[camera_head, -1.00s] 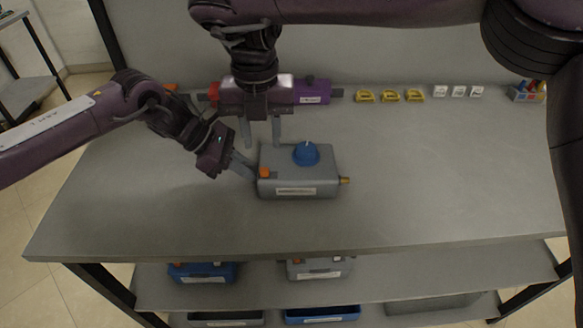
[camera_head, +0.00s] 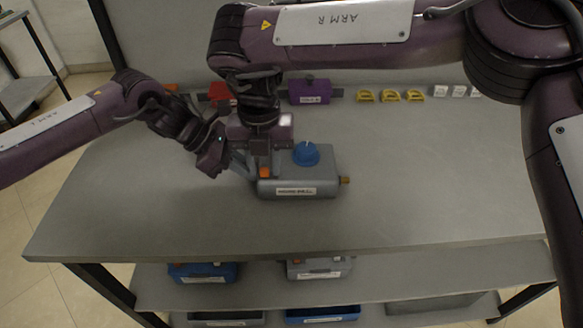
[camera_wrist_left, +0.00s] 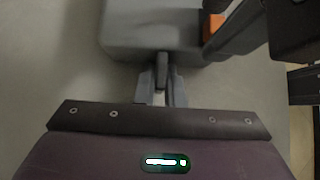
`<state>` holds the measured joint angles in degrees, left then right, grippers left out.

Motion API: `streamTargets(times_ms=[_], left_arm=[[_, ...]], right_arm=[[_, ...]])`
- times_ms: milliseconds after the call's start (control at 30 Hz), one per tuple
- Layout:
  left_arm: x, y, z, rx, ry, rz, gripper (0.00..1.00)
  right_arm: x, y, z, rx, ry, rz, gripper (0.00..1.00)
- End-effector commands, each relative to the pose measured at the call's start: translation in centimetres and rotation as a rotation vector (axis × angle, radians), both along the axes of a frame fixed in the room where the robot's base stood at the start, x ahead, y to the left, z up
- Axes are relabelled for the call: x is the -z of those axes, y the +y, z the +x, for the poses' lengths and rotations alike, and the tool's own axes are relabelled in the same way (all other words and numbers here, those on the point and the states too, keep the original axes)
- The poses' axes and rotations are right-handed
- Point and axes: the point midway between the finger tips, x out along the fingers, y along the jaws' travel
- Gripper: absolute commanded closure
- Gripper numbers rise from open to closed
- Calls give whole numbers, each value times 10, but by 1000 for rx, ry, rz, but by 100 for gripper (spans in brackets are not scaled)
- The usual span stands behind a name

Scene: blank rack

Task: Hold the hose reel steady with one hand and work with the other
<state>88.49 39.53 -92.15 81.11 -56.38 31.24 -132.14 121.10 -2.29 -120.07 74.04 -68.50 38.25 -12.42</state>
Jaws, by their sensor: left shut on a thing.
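The hose reel is a grey box (camera_head: 318,182) with a blue knob (camera_head: 306,154) on top, a brass fitting (camera_head: 344,181) on its right end and a white label in front. It stands on the table. My left gripper (camera_head: 246,166) is shut on its left end; in the left wrist view the fingers (camera_wrist_left: 162,80) meet the grey body (camera_wrist_left: 150,32). My right gripper (camera_head: 265,170) points down over the box's left part, its fingers on either side of the small orange part (camera_head: 265,172). Whether they press on it I cannot tell.
Behind stand a purple-bodied device (camera_head: 309,91), a red part (camera_head: 220,91), several yellow pieces (camera_head: 390,96) and white pieces (camera_head: 458,91). Bins, one blue (camera_head: 202,272), sit on the shelf below. The grey tabletop (camera_head: 440,170) is clear on the right and in front.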

Motion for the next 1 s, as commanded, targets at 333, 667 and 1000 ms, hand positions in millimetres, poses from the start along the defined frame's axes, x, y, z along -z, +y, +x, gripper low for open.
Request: streamTargets(times_ms=[333,667,1000], left_arm=[[0,0,0,0,-1,-1,100],[0,0,0,-1,-1,0,100],[0,0,0,-1,-1,0,100]], right_arm=[[0,0,0,0,0,0,95],[0,-4,0,1,0,-1,95],[0,-8,0,0,0,-1,95]])
